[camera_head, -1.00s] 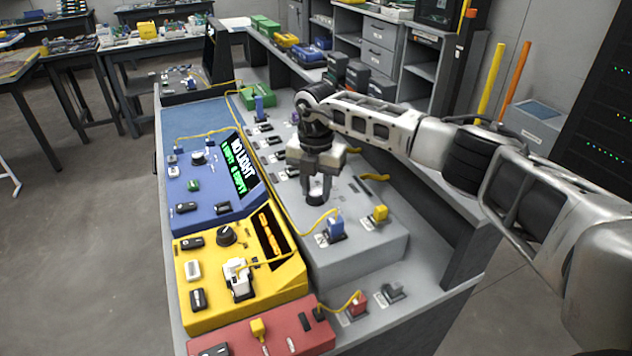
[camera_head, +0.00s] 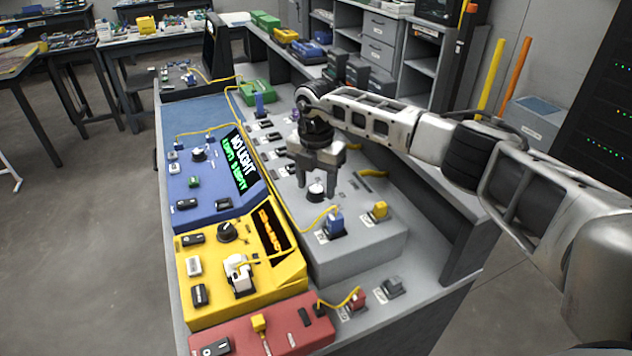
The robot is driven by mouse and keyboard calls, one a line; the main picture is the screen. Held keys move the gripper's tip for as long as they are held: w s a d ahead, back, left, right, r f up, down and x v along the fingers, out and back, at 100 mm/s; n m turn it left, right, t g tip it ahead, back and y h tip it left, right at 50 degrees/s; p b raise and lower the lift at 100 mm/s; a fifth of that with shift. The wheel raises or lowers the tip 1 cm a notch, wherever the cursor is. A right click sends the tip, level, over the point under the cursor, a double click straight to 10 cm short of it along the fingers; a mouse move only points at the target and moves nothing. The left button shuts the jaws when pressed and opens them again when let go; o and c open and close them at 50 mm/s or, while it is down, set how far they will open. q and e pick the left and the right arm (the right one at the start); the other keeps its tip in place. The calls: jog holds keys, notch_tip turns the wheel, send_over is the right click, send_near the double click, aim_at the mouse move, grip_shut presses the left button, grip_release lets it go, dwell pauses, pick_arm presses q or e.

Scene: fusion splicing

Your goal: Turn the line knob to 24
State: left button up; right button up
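My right gripper (camera_head: 317,184) points down over the grey box (camera_head: 370,241). Its two fingers are spread apart, one on each side of a small knob (camera_head: 316,192) with a pale top and dark base. Whether either finger touches the knob is too small to tell. Two other round black knobs show: one on the yellow box (camera_head: 227,231) and one on the blue box (camera_head: 198,154). I cannot read which knob is labelled line. The yellow box has a slanted display (camera_head: 270,229) with orange characters that I cannot read. My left gripper is out of view.
The blue box's screen (camera_head: 239,163) shows green and white text including "NO LIGHT". A yellow cable runs between the boxes. A red box (camera_head: 265,335) is nearest.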

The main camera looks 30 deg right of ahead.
aim_at(316, 188)
jog(key=shift+r, duration=0.1)
pick_arm(q)
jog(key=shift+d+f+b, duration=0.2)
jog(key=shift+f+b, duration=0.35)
jog(key=shift+b, duration=0.55)
pick_arm(e)
notch_tip(316, 188, up, 16)
jog(key=shift+f, duration=0.2)
